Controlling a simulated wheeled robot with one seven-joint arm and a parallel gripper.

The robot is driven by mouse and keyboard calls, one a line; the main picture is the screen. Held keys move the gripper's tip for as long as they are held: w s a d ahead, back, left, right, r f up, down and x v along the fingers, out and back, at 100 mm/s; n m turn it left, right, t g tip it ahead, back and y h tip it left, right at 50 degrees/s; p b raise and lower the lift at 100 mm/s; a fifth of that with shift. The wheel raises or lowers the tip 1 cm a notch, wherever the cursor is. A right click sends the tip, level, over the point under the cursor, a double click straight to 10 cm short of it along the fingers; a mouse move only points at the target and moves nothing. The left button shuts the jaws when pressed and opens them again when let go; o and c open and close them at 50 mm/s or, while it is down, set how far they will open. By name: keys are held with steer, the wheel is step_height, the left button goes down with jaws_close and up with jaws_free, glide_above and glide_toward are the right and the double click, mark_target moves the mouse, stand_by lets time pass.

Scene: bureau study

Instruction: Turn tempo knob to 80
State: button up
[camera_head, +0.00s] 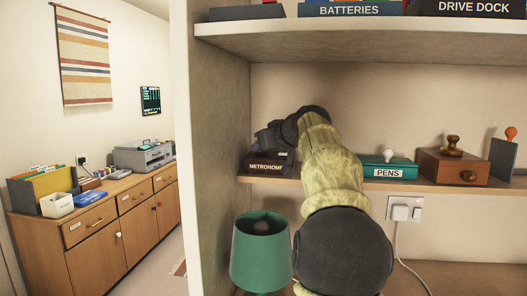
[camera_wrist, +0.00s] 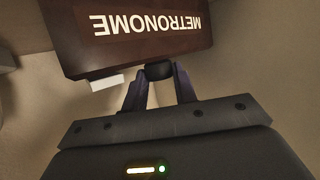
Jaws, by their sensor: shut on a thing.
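The metronome (camera_head: 268,166) is a dark brown box with a white label at the left end of the middle shelf. In the wrist view the metronome (camera_wrist: 170,52) appears upside down, its lettering near the top. A dark round knob (camera_wrist: 158,71) sticks out from it, and the two fingers of my gripper (camera_wrist: 158,80) are shut on it. I cannot read any scale or setting on the knob. In the head view my gripper (camera_head: 268,138) is beside the metronome and my arm hides part of it.
On the same shelf (camera_head: 402,187) stand a green pens box (camera_head: 388,172) and a brown wooden box (camera_head: 455,168) to the right. A shelf with labelled boxes is above. A green lamp (camera_head: 261,255) is below. The upright side panel (camera_head: 221,120) is close on the left.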

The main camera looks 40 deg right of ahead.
steer(key=shift+d+n+y, duration=0.1)
steer(key=shift+n+y, duration=0.5)
steer(key=shift+y, duration=0.1)
steer(key=shift+n+y, duration=0.3)
steer(key=o, duration=1)
steer(key=shift+c, duration=0.2)
steer(key=b+v, duration=0.1)
steer(key=v, duration=1.6)
steer(key=shift+s, duration=0.25)
